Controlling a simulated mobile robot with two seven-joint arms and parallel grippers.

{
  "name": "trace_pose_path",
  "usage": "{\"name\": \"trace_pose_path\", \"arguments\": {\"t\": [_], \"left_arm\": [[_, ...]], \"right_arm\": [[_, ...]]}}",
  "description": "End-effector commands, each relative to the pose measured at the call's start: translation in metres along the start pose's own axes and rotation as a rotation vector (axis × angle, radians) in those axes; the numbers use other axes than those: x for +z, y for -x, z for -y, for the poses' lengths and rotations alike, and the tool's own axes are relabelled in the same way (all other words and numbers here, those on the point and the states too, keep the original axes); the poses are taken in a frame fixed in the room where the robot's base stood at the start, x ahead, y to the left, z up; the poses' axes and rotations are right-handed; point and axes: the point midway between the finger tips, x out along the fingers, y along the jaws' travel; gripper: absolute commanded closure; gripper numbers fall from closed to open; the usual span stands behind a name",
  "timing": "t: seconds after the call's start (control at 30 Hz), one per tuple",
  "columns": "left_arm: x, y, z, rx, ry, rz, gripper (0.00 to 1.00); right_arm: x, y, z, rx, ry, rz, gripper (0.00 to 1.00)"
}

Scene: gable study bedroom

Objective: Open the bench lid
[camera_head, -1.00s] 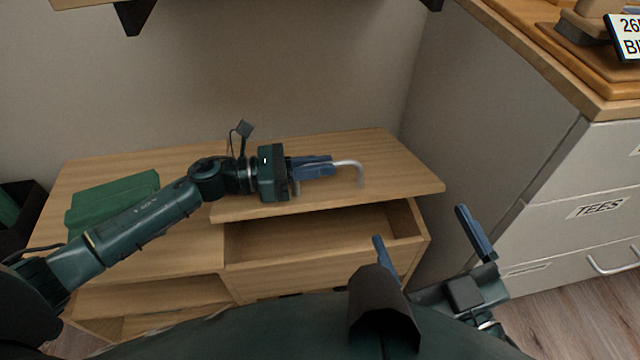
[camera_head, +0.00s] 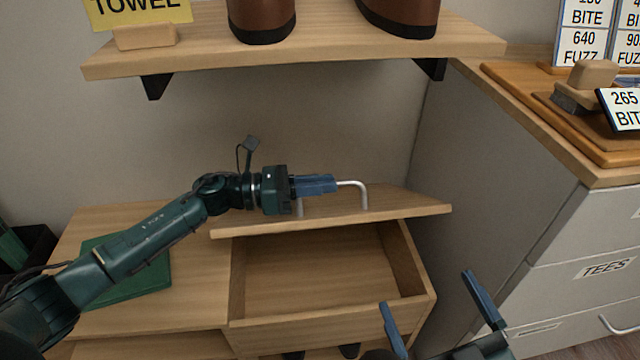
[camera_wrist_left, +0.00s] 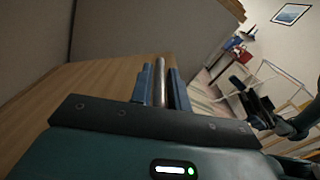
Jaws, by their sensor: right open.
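The wooden bench lid (camera_head: 400,205) is tilted up over the right part of the bench, its front edge raised above the open box below (camera_head: 310,275). A silver bar handle (camera_head: 363,190) stands on the lid. My left gripper (camera_head: 318,185) is shut on the handle, and in the left wrist view its blue fingers (camera_wrist_left: 161,85) lie on both sides of the metal bar. My right gripper (camera_head: 440,312) is open and empty at the bottom of the head view, in front of the bench's right side.
A shelf (camera_head: 330,62) with brown boots and a towel sign hangs above the bench. A grey drawer cabinet (camera_head: 500,190) stands close on the right. A green flat item (camera_head: 130,285) lies on the bench's left part.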

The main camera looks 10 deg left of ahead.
Motion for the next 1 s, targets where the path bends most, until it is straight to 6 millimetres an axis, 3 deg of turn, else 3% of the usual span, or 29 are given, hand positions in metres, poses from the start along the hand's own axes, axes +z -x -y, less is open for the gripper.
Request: {"name": "trace_pose_path", "arguments": {"t": [0.2, 0.53, 0.67, 1.0], "left_arm": [[-0.001, 0.000, 0.000, 0.001, 0.002, -0.002, 0.67], [-0.001, 0.007, 0.000, 0.001, 0.004, -0.002, 0.67], [-0.001, 0.027, 0.000, 0.002, 0.003, -0.004, 0.67], [-0.002, 0.101, 0.000, 0.003, 0.004, -0.004, 0.67]], "right_arm": [[0.000, 0.000, 0.000, 0.000, 0.000, 0.000, 0.00], [-0.001, 0.000, 0.000, 0.000, 0.000, 0.000, 0.00], [-0.002, 0.000, -0.001, 0.000, 0.004, 0.000, 0.00], [-0.001, 0.001, -0.001, -0.001, 0.015, 0.007, 0.00]]}}
